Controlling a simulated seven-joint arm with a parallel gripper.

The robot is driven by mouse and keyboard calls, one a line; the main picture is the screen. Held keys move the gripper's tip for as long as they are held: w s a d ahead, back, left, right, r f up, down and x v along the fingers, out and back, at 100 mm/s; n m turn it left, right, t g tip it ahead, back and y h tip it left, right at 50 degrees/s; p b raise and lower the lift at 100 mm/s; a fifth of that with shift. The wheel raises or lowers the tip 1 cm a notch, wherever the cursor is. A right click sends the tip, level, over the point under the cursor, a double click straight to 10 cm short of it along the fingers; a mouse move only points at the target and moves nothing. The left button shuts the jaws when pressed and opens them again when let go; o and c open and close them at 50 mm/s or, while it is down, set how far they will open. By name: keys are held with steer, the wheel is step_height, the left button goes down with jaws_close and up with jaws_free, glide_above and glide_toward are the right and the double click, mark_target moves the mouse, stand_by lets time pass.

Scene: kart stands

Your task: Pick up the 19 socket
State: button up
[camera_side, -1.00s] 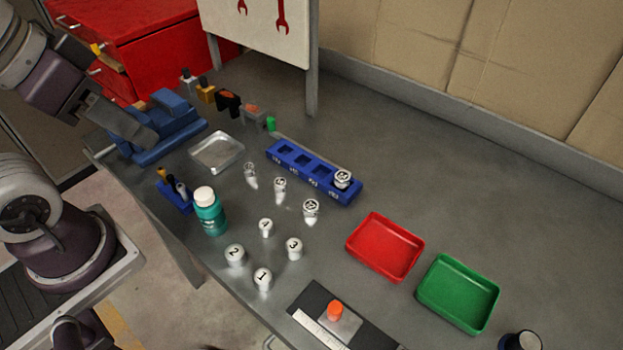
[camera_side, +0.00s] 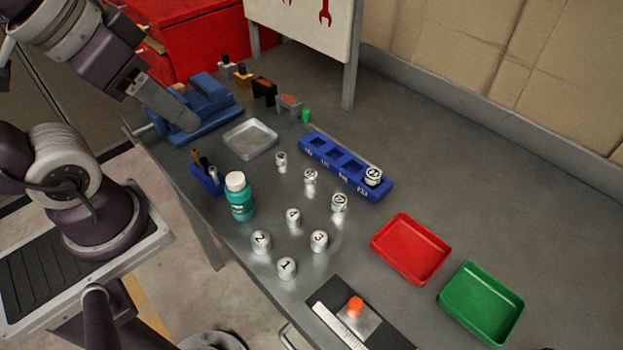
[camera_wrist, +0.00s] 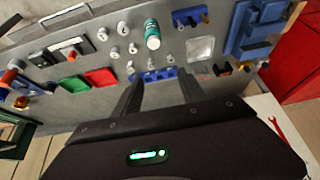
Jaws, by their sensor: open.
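Three silver sockets stand apart on the bench in the side view: a small one (camera_side: 281,160), a middle one (camera_side: 310,178) and a larger one (camera_side: 339,203). A fourth socket (camera_side: 373,176) sits in the right end slot of the blue rack (camera_side: 331,157). Their numbers are too small to read surely, so I cannot tell which is the 19. The rack also shows in the wrist view (camera_wrist: 158,75). My gripper (camera_wrist: 160,92) is open and empty, its fingers framing the bench from a distance. In the side view my arm's end is at the upper left, away from the sockets.
Numbered white-topped cylinders (camera_side: 287,268) and a teal bottle (camera_side: 241,199) stand near the sockets. A red tray (camera_side: 410,249) and green tray (camera_side: 481,304) lie to the right. A blue vise (camera_side: 210,105) and metal tray (camera_side: 250,139) are at the left.

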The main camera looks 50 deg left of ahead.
steer(key=m+y, duration=1.2)
steer(key=m, duration=1.1)
glide_above(313, 178)
steer(key=s+d, duration=0.3)
steer(key=d, duration=0.1)
step_height(313, 178, down, 14)
steer(key=shift+t, duration=0.3)
steer(key=f, duration=0.8)
steer(key=shift+w+f, duration=0.15)
steer(key=shift+w, duration=0.25)
steer(key=x, duration=0.3)
steer(key=shift+w+a, duration=0.1)
steer(key=shift+a, duration=0.1)
steer(key=shift+w+a+f, duration=0.2)
steer(key=shift+w+a, duration=0.05)
steer(key=shift+a, duration=0.15)
jaws_close()
